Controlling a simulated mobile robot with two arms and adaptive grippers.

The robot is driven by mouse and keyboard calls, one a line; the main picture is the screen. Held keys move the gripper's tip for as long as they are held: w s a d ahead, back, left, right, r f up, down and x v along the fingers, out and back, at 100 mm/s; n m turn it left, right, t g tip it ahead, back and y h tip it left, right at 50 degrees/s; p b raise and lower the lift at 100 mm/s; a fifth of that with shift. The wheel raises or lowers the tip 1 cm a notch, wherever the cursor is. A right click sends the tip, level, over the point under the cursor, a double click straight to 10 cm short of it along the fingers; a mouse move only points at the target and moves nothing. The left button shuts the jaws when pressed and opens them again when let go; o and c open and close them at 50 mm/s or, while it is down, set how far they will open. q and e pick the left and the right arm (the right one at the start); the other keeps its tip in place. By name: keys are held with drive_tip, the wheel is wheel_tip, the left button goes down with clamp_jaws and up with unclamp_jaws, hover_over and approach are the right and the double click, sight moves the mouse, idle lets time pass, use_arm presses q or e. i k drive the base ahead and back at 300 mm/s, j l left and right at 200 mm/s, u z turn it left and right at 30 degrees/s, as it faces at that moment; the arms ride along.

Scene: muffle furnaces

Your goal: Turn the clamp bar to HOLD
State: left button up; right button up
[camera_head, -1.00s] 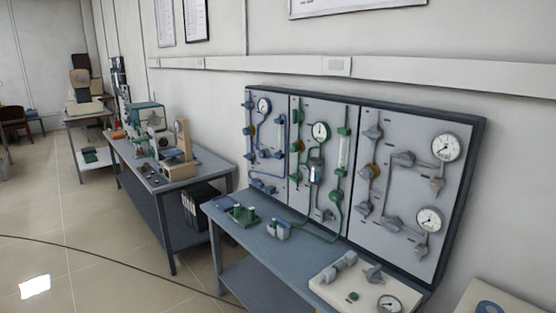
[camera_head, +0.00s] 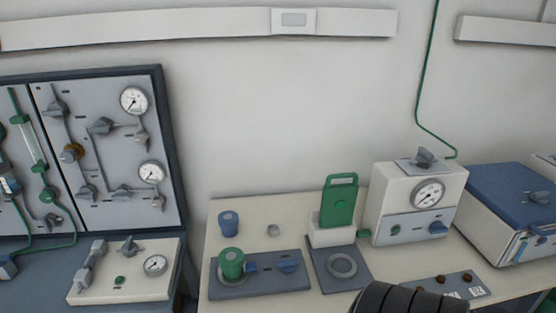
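I cannot tell for sure which part is the clamp bar, and no HOLD marking is readable. A white box (camera_head: 397,210) has a dial, a blue knob (camera_head: 438,227) and a grey handle on top (camera_head: 425,157).
A gauge panel (camera_head: 110,150) and a white console (camera_head: 125,282) stand at left. A blue-topped box (camera_head: 511,196) is at right. A small blue cup (camera_head: 228,223) stands behind the green cylinder.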

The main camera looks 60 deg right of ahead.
sight(287, 265)
drive_tip(key=z, duration=1.75)
